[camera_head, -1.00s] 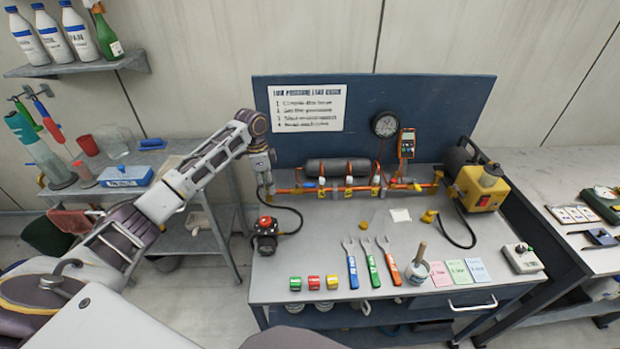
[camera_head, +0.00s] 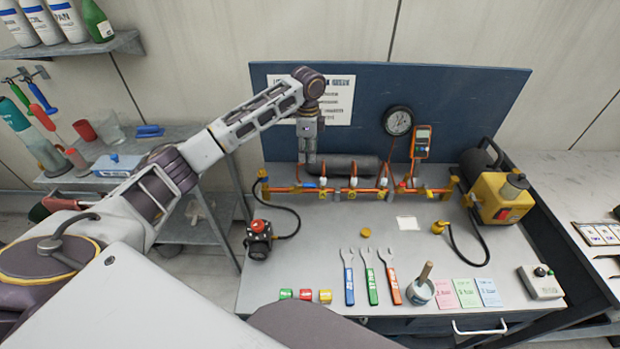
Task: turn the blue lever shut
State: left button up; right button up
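A copper pipe manifold (camera_head: 340,190) with several small valves runs along the back of the bench. A white-and-blue valve part (camera_head: 323,183) shows near its left end. The levers are small here, and I cannot tell for sure which is the blue one or how it is turned. My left gripper (camera_head: 309,168) points down just above and behind the left part of the manifold. Its fingers look close together, but I cannot tell if they are open or shut, or if they touch a valve. My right gripper is not in view.
A dark cylinder (camera_head: 352,166) lies behind the pipe. A pressure gauge (camera_head: 398,121) and an orange meter (camera_head: 422,142) are on the blue back panel. A yellow pump (camera_head: 502,197) stands at the right. Wrenches (camera_head: 371,279) lie in front. The bench between is mostly clear.

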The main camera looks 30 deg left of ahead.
aim_at(308, 184)
pick_arm(q)
jog(key=shift+s+f+p, duration=0.1)
jog(key=shift+f+p, duration=0.5)
jog(key=shift+f, duration=6.25)
jog(key=shift+c, duration=0.3)
grip_shut()
